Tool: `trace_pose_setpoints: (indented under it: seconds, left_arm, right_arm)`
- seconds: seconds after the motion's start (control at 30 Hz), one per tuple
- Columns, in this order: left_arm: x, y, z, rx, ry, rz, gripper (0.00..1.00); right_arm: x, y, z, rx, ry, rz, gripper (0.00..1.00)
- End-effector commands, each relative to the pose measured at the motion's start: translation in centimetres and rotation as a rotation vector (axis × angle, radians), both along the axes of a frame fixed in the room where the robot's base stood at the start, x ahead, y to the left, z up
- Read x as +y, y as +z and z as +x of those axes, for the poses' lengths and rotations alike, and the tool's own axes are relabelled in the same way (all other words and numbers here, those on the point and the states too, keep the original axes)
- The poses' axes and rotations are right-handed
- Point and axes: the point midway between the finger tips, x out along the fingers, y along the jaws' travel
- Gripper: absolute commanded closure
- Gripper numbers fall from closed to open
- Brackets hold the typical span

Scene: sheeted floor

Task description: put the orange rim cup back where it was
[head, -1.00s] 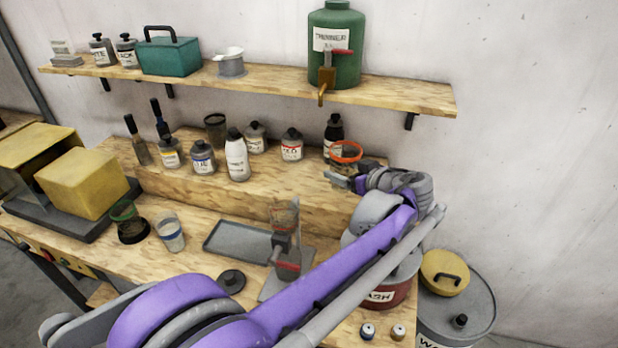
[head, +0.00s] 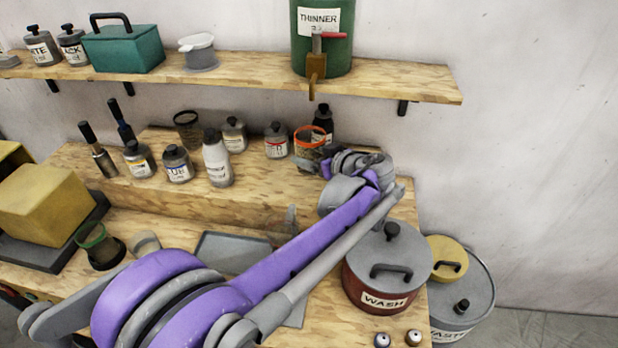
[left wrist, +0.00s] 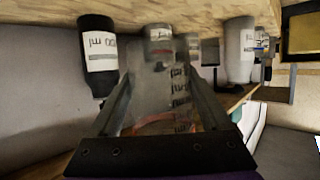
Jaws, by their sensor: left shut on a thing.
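The orange rim cup (head: 309,146) is clear with an orange band at its top. It is at the right end of the raised wooden step, just left of and in front of a dark bottle (head: 323,118). My left gripper (head: 309,167) is shut on the cup from the right front. In the left wrist view, the clear cup (left wrist: 155,88) is between both fingers, its orange rim near the palm edge. I cannot tell whether its base touches the step (head: 235,203). My right gripper is not in view.
A red-marked bottle (head: 276,143) stands close left of the cup. Several other bottles and a dark-rim cup (head: 187,130) stand farther left. The wall shelf (head: 240,77) with the green thinner tank (head: 325,50) overhangs behind. The wash drum (head: 374,287) stands at front right.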

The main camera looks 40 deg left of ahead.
Motion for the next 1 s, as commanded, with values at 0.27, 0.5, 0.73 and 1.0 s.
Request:
trace_pose_setpoints:
  seconds: [0.27,0.5,0.73,1.0]
  left_arm:
    - [0.0,-3.2,0.0,0.0,0.0,0.0,1.0]
    - [0.0,-6.3,0.0,0.001,0.0,0.0,1.0]
    - [0.0,-6.5,0.0,0.0,0.0,0.0,1.0]
    - [0.0,-6.8,0.0,0.0,0.0,0.0,0.0]
  right_arm:
    - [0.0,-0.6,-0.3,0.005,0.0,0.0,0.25]
    - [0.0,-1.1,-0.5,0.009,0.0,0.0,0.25]
    - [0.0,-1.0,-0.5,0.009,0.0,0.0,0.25]
    - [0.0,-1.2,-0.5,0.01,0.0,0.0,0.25]
